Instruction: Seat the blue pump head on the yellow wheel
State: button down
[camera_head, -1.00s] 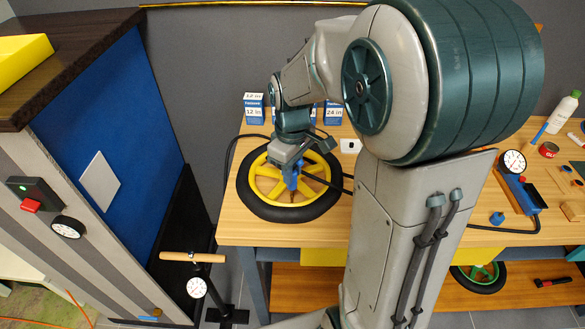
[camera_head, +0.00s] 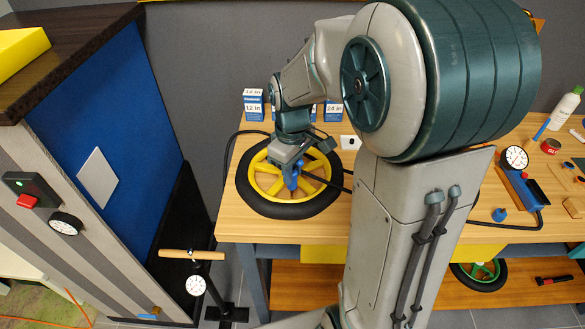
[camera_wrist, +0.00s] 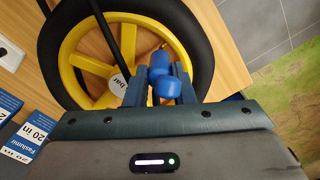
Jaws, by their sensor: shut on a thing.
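The yellow wheel (camera_head: 262,184) with a black tyre lies flat on the wooden table at the left end. The blue pump head (camera_head: 292,178) is between the fingers of my gripper (camera_head: 291,172), over the front right part of the wheel. In the wrist view my gripper (camera_wrist: 159,88) is shut on the blue pump head (camera_wrist: 163,76), which is close to the yellow rim (camera_wrist: 176,45). A brass-coloured tip shows at the pump head's far end. I cannot tell whether it touches the rim or valve. A black hose runs across the wheel near the gripper.
Boxes marked with sizes (camera_head: 254,103) stand behind the wheel. A floor pump with a wooden handle (camera_head: 192,254) and gauge stands in front of the table. A blue pump with a gauge (camera_head: 516,158) lies at the right. A blue-sided cabinet (camera_head: 120,130) is at the left.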

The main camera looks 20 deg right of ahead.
jog(key=c, duration=1.1)
grip_release()
jog(key=shift+c, duration=0.2)
notch_tip(320, 180, up, 14)
jog(key=shift+b, duration=0.3)
jog(key=shift+f, duration=0.15)
jog(key=s+f+m+t, duration=0.1)
jog(key=s+f+m, duration=0.2)
jog(key=s, duration=0.4)
jog(key=s+f+m+t, duration=0.2)
jog(key=s+f+m, duration=0.2)
jog(key=s, duration=0.3)
jog(key=shift+s+f+m, duration=0.2)
jog(key=shift+f+m, duration=0.1)
jog(key=shift+f, duration=0.1)
